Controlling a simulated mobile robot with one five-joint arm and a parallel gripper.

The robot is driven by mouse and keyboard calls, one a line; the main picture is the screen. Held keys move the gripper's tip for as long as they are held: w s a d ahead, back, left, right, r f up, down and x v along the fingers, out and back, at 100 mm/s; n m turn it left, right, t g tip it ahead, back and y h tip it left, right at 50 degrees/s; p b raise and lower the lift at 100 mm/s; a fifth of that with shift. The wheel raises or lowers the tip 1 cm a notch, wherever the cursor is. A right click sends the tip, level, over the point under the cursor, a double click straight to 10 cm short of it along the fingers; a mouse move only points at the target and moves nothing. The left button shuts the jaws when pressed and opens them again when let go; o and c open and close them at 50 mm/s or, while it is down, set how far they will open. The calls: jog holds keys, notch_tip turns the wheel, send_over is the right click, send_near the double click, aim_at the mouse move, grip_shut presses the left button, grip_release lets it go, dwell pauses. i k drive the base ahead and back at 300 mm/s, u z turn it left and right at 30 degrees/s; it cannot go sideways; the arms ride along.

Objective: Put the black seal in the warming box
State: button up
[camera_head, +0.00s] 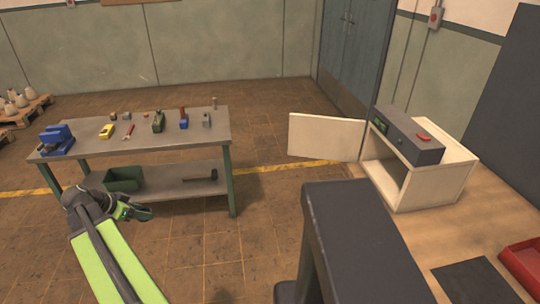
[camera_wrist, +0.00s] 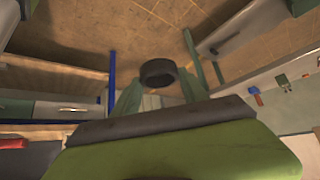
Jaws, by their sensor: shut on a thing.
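The black seal (camera_wrist: 158,73) is a dark ring, held between the green fingers of my gripper (camera_wrist: 158,84) in the wrist view. In the head view my gripper (camera_head: 137,212) is at lower left, in front of the workbench; the seal is hard to make out there. The warming box (camera_head: 452,185) is a cream box at right with a dark grey control unit (camera_head: 410,136) on top. Its cream door (camera_head: 325,137) stands wide open to the left, and the front opening shows. My gripper is well to the left of the box.
A grey workbench (camera_head: 170,130) carries a blue vise (camera_head: 57,140), a yellow toy-like car (camera_head: 107,131) and several small tools. Its lower shelf holds a green bin (camera_head: 123,179) and a hammer (camera_head: 201,178). A red tray (camera_head: 522,264) lies at right. Floor between bench and box is clear.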

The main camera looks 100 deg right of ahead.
aim_at(396, 186)
jog(key=u, duration=0.85)
jog(key=k, duration=0.5)
jog(key=z, duration=3.2)
jog(key=i, duration=0.5)
jog(key=u, duration=0.05)
